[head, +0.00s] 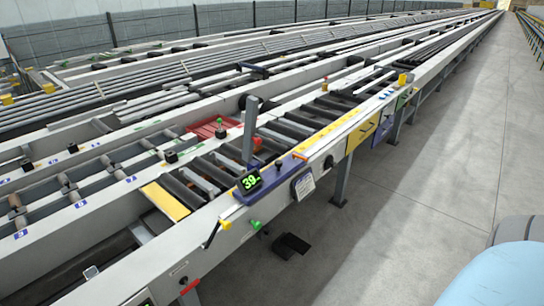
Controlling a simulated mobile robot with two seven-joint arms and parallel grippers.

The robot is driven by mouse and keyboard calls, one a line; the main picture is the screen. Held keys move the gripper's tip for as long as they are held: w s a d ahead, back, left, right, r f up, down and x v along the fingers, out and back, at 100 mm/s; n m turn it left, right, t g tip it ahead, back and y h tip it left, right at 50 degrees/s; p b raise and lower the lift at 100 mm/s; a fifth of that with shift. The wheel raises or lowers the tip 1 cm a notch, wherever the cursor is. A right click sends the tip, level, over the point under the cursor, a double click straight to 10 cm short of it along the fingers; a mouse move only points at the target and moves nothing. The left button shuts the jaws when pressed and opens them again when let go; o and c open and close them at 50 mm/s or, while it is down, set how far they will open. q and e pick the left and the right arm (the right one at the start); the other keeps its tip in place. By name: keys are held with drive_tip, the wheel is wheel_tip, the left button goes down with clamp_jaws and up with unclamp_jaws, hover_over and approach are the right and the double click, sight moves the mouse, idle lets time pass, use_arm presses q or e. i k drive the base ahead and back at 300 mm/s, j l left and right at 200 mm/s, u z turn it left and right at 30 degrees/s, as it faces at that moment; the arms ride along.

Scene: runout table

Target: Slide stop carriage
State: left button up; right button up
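The stop carriage appears to be the purple-blue unit (237,198) on the near rail of the runout table (330,146). It carries a dark display (250,181) with green digits that look like 39. A tall grey upright plate (250,130) stands just behind it. An orange lever (298,156) sits to its right, and a green knob (255,224) is on the rail's front face below. Neither of my grippers shows in the head view.
A yellow scale strip (333,130) runs along the rail right of the carriage. A red tray (212,128) lies farther in among the rollers. A black foot pedal (290,245) is on the floor.

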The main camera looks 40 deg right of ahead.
sight(253, 185)
drive_tip(key=i+l, duration=0.15)
drive_tip(key=l, duration=0.3)
drive_tip(key=i+l+u, duration=0.1)
drive_tip(key=l, duration=0.3)
drive_tip(key=i+l, duration=0.15)
drive_tip(key=l, duration=0.3)
drive_tip(key=i+l, duration=0.1)
drive_tip(key=l, duration=0.35)
drive_tip(key=i+l+u, duration=0.1)
drive_tip(key=l, duration=0.3)
